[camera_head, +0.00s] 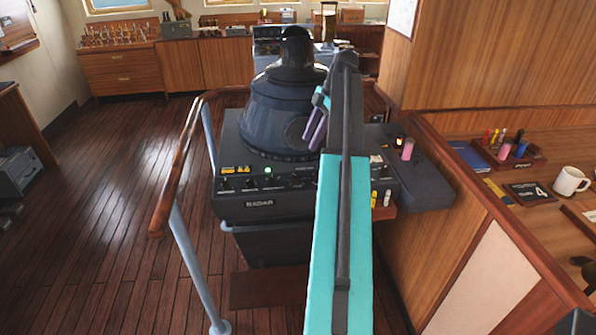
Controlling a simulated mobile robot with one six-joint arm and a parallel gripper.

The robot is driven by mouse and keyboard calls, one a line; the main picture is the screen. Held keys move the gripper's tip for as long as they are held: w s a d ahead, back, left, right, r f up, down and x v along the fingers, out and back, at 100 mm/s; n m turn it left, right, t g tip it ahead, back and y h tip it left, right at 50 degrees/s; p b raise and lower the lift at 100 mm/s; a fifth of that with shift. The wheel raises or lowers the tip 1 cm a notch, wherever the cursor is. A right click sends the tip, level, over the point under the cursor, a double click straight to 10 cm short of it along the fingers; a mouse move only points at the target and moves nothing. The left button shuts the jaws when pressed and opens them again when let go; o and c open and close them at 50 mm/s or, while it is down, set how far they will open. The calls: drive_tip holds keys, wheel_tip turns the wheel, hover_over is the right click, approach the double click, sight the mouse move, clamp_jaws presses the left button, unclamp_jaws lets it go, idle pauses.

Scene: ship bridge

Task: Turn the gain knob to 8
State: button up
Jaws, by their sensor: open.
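The radar console (233,207) stands ahead of me, marked RADAR on its front. A row of small dark knobs (250,184) with yellow labels and a lit green lamp (268,170) runs along its front panel. The labels are too small to read, so I cannot tell which knob is gain or where it points. My arm crosses the right part of the panel and hides some of it. My gripper (314,134) shows as slim purple fingers left of the arm, in front of the radar's dark hood, partly hidden. It appears empty and apart from the visible knobs.
A wooden handrail (178,165) on grey posts runs along the console's left side. A wooden partition (480,210) stands on the right, with a desk holding a white mug (570,181) and a pen tray (511,154). The floor at left is clear.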

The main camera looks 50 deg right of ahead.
drive_tip(key=shift+s+f, duration=0.1)
drive_tip(key=p, duration=0.5)
approach(296, 175)
drive_tip(key=shift+x, duration=4)
clamp_jaws()
drive_tip(key=shift+a, duration=0.2)
drive_tip(key=shift+d, duration=0.1)
